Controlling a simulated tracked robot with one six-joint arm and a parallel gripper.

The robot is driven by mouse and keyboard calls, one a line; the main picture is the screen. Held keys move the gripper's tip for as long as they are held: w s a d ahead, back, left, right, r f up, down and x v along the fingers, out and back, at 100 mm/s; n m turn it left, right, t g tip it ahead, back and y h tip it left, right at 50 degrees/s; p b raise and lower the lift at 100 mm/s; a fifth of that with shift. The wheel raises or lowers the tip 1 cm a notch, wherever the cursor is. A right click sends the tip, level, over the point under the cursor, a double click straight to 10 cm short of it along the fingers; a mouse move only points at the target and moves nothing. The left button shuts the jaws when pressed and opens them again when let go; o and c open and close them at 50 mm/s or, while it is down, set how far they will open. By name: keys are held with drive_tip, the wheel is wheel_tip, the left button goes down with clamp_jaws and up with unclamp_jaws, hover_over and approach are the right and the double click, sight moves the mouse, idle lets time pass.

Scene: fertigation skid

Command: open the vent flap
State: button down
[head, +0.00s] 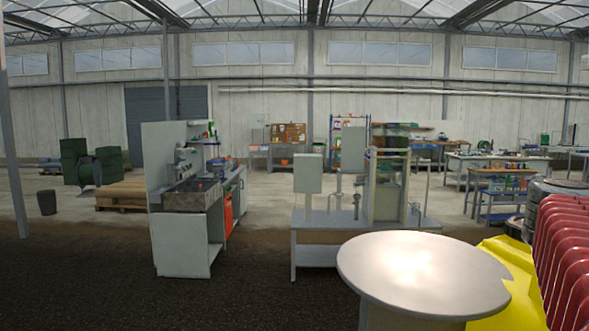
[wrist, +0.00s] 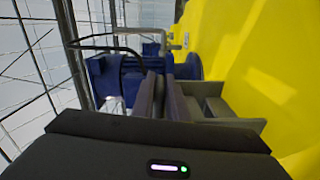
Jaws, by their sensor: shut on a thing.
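My gripper (wrist: 161,98) shows only in the wrist view. Its two dark fingers are close together. What lies between them is hidden, and I cannot name it. A blue shape (wrist: 107,83) with a thin dark loop above it lies beyond the fingertips; I cannot tell if they touch. I cannot make out a vent flap in either view. In the head view, a low bench (head: 318,256) stands ahead, carrying a grey box (head: 308,173), upright pipes and a tall panel. My gripper is not in the head view.
A round grey top (head: 424,270) fills the near right. A white sink unit (head: 181,247) stands left of the bench. Pallets (head: 122,196) and a dark bin (head: 47,202) are farther left. The dark floor at the front left is clear.

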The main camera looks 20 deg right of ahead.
idle(0.3)
drive_tip(key=c, duration=1.8)
unclamp_jaws()
drive_tip(key=shift+f, duration=0.1)
drive_tip(key=shift+o, duration=0.2)
drive_tip(key=shift+r, duration=4.95)
